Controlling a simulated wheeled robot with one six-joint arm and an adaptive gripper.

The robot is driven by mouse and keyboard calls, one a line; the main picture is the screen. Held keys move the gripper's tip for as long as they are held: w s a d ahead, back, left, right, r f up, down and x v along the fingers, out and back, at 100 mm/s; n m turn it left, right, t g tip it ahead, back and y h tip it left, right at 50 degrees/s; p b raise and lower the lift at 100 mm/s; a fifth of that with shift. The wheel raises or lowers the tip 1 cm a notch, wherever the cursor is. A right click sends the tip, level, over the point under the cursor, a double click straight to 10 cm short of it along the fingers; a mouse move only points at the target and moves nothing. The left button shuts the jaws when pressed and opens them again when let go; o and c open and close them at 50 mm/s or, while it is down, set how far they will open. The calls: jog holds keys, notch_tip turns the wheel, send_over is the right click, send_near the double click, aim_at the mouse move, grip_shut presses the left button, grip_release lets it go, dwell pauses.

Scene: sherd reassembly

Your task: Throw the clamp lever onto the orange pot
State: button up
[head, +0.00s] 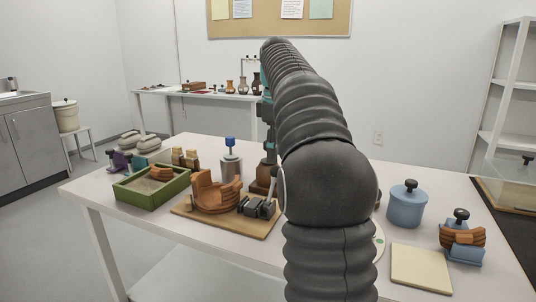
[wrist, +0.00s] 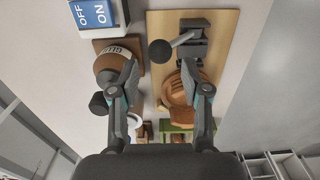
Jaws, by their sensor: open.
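The orange pot (head: 212,197), with a broken, open rim, stands on a wooden board (head: 185,211). It also shows in the wrist view (wrist: 181,92), partly behind a finger of my gripper. The dark clamp (head: 257,207) sits on the board beside the pot. In the wrist view, the clamp lever (wrist: 181,40) is a metal rod with a black ball knob (wrist: 160,51), swung out from the clamp body (wrist: 192,46) away from the pot. My gripper (wrist: 158,74) is open and empty, with the knob seen just beyond its fingertips. In the head view my arm hides much of it.
A green tray (head: 150,190), a blue pot (head: 406,208) and a cream pad (head: 421,268) share the table.

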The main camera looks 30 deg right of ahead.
jog(key=shift+f, duration=3)
jog(key=shift+s+a+r, duration=0.8)
jog(key=shift+a, duration=0.25)
jog(key=shift+s+a+r, duration=0.15)
jog(key=shift+s+a, duration=0.3)
jog(key=shift+a, duration=0.15)
jog(key=shift+s+a+r, duration=0.15)
jog(key=shift+s+a, duration=0.3)
jog(key=shift+a, duration=0.1)
jog(key=shift+s+a+f+b, duration=0.5)
jog(key=shift+s+a, duration=0.2)
jog(key=shift+a, duration=0.15)
jog(key=shift+s+a+f+b, duration=0.45)
jog(key=shift+s+a, duration=0.2)
jog(key=shift+a, duration=0.25)
jog(key=shift+s+a+f+b, duration=0.4)
jog(key=shift+s+a+b, duration=0.15)
jog(key=shift+s+a, duration=0.25)
jog(key=shift+w+r+p, duration=0.15)
jog(key=shift+r+p, duration=1.35)
jog(key=shift+r, duration=1.2)
jog(key=shift+r, duration=0.1)
